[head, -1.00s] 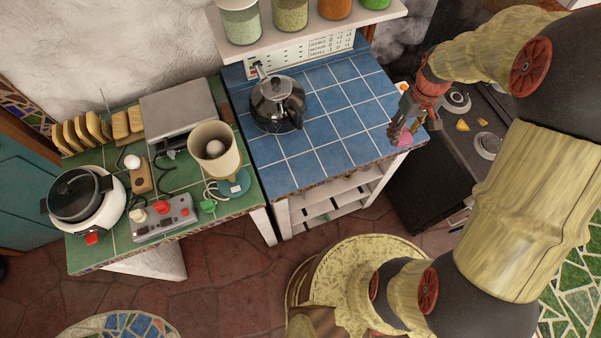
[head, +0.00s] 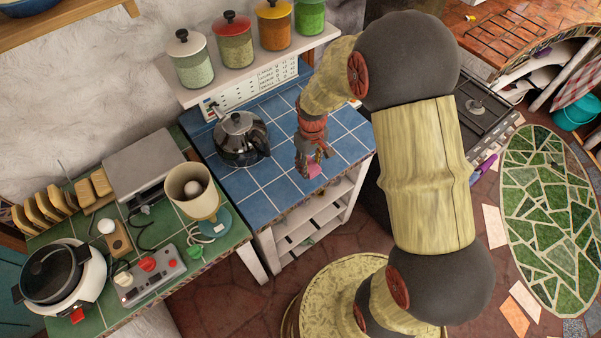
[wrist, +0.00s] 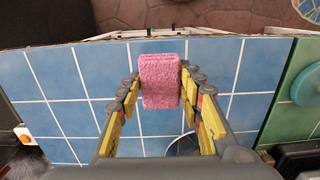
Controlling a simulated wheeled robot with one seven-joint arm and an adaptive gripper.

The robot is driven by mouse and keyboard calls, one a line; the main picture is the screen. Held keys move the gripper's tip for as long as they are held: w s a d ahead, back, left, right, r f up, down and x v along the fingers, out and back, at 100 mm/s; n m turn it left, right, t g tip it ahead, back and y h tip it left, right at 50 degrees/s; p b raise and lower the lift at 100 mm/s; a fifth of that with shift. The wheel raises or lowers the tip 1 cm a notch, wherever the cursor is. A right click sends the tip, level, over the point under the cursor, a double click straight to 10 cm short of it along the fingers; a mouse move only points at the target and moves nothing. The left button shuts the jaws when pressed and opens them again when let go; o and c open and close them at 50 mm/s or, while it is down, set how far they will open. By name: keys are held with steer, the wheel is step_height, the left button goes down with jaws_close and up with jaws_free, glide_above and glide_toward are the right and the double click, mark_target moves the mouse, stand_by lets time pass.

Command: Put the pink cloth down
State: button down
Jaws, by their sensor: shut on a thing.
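The pink cloth (wrist: 160,82) is a small fuzzy folded block between my fingertips in the wrist view. It also shows as a small pink patch under my gripper in the head view (head: 314,170). My gripper (head: 309,166) is shut on the cloth, with the fingers touching its two sides. It is over the front part of the blue tiled counter (head: 268,189). I cannot tell whether the cloth touches the tiles.
A shiny kettle (head: 240,138) stands on the blue counter to the left of my gripper. Jars (head: 194,62) stand on a shelf behind. The green counter (head: 215,252) at left holds a lamp (head: 193,190) and a pot (head: 54,270). Blue tiles around the cloth are clear.

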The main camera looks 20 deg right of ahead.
mark_target(301, 178)
steer(key=f, duration=0.1)
steer(key=w+a+f, duration=0.2)
steer(key=shift+a+f, duration=0.1)
steer(key=shift+f, duration=0.15)
steer(key=shift+w+a+f, duration=0.1)
steer(key=shift+w+f, duration=0.05)
steer(key=shift+f, duration=1.5)
steer(key=shift+f, duration=0.1)
steer(key=c, duration=1.2)
jaws_free()
